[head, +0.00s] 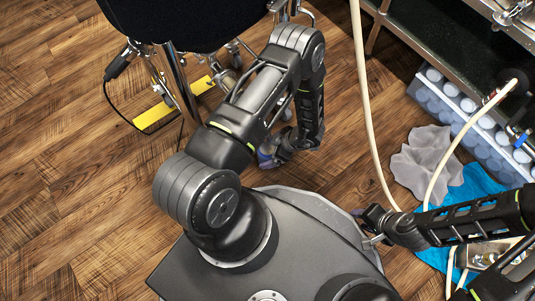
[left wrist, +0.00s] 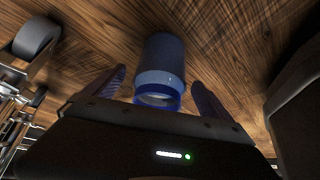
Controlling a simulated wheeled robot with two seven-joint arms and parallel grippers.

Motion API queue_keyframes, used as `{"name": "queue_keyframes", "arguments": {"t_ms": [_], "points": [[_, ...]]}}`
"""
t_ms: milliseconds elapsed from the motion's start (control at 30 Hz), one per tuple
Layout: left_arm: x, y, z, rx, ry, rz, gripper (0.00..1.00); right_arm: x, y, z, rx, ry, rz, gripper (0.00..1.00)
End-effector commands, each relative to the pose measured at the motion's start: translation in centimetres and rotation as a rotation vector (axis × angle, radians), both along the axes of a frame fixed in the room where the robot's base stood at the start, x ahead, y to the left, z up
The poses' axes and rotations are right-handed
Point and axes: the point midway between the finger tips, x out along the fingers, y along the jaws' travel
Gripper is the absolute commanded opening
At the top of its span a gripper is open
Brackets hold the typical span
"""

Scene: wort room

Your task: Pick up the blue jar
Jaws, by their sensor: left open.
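The blue jar (left wrist: 163,57) lies or stands on the wood floor in the left wrist view; which one I cannot tell. Its ringed, clearer blue end is toward the gripper palm. My left gripper (left wrist: 158,82) is open, with one finger on each side of the jar and visible gaps between. In the head view my left gripper (head: 272,154) is low over the floor, beyond my base. A small bluish patch shows there, but the arm hides most of it. My right gripper (head: 372,226) is at the right of my base, its jaws too small to read.
A grey cloth (head: 428,160) and a blue cloth (head: 478,187) lie on the floor at right, beside a crate of bluish round items (head: 445,102). A pale hose (head: 362,90) runs down near my right arm. A wheeled metal stand (head: 178,85) is at upper left. Floor at left is clear.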

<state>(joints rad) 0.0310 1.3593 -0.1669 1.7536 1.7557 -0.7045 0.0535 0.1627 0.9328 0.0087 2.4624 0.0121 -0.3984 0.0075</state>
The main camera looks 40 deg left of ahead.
Motion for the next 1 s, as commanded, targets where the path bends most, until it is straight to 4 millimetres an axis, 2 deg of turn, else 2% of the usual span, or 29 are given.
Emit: {"name": "queue_keyframes", "arguments": {"t_ms": [67,1000], "points": [[0.0,0.0,0.0,0.0,0.0,0.0,0.91,-0.01,0.0,0.0,0.0,0.0,0.0,0.36],[0.03,0.01,0.02,0.0,-0.001,0.0,0.14,-0.01,0.0,0.0,0.0,0.0,0.0,0.36]]}}
